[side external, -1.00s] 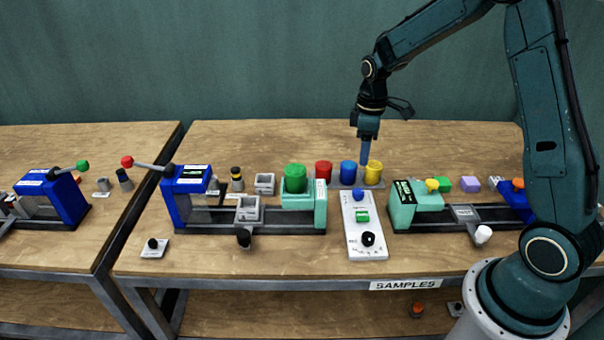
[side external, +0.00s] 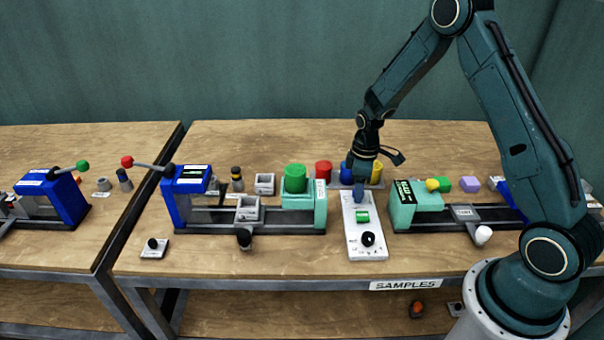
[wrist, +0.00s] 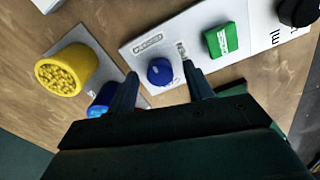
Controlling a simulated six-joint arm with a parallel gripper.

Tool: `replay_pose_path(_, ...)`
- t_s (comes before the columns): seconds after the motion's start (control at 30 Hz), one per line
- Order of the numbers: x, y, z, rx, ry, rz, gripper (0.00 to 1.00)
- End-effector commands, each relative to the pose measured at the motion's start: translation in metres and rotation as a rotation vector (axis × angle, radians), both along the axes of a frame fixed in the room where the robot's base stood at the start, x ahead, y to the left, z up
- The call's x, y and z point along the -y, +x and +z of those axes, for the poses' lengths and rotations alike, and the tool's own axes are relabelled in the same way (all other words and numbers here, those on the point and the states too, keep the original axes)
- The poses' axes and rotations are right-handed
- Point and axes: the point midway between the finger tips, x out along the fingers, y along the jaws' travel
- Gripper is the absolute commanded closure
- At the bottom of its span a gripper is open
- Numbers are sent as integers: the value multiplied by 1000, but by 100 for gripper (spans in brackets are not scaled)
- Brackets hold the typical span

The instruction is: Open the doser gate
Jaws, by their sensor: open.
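A white control panel (side external: 365,240) lies on the bench with a blue round knob, a green rectangular switch (side external: 362,216) and a black dial (side external: 368,239). The wrist view shows the blue knob (wrist: 160,72) between and just beyond my fingertips, beside a small label too blurred to read. In the wrist view my gripper (wrist: 160,88) is open, with nothing held. I cannot tell which part is the doser gate.
A green-and-blue press (side external: 252,215) is left of the panel; a teal press (side external: 415,205) is right.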

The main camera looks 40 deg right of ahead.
Motion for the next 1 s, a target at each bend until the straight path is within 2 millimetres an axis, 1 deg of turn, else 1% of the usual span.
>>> replay_pose_path(0.13, 0, 0, -5, 1, 0, 0, 48)
replay_pose_path(0.37, 0, 0, -5, 1, 0, 0, 48)
replay_pose_path(0.4, 0, 0, -5, 1, 0, 0, 52)
replay_pose_path(0.47, 0, 0, -5, 1, 0, 0, 64)
replay_pose_path(0.5, 0, 0, -5, 1, 0, 0, 72)
replay_pose_path(0.57, 0, 0, -5, 1, 0, 0, 84)
replay_pose_path(0.6, 0, 0, -5, 1, 0, 0, 92)
replay_pose_path(0.63, 0, 0, -5, 1, 1, 0, 93)
replay_pose_path(1.0, 0, 0, -4, 0, 0, -40, 93)
